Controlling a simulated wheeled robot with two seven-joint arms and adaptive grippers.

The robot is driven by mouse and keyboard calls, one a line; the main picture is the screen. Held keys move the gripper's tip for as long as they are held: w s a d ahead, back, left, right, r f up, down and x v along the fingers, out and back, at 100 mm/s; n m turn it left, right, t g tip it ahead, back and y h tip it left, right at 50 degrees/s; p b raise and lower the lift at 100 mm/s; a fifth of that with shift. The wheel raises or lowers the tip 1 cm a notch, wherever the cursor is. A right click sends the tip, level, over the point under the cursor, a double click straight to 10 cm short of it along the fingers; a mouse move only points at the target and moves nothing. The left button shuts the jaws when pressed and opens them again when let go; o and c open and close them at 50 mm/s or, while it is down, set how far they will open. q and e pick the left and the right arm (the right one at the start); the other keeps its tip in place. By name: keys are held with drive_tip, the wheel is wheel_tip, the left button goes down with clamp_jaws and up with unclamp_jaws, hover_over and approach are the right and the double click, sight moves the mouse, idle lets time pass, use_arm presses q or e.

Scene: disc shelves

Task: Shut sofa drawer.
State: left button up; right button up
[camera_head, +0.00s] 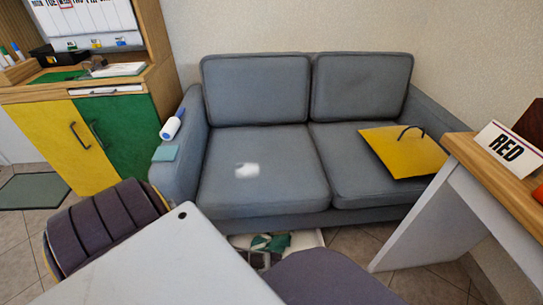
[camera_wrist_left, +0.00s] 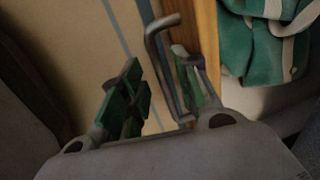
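The grey sofa (camera_head: 265,165) stands against the wall. Its drawer (camera_head: 308,238) is pulled out below the seat, and a green and white cloth item (camera_head: 270,242) lies in it. In the left wrist view I see the drawer's wooden edge (camera_wrist_left: 205,35), the green and white cloth (camera_wrist_left: 262,45) behind it, and a dark metal handle (camera_wrist_left: 160,28). My left gripper (camera_wrist_left: 156,62) has its fingers apart at the handle. The handle runs between the fingers, close to the right one; I cannot tell whether they touch. My right gripper is in neither view.
A pale table (camera_head: 170,260) and dark chairs (camera_head: 105,220) crowd the foreground. A desk (camera_head: 470,185) with a RED sign (camera_head: 508,148) stands at right. A yellow and green cabinet (camera_head: 60,145) is at left. A yellow bag (camera_head: 400,150) lies on the sofa.

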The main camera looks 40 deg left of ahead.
use_arm(q)
drive_tip(key=shift+f, duration=0.35)
clamp_jaws()
idle(0.3)
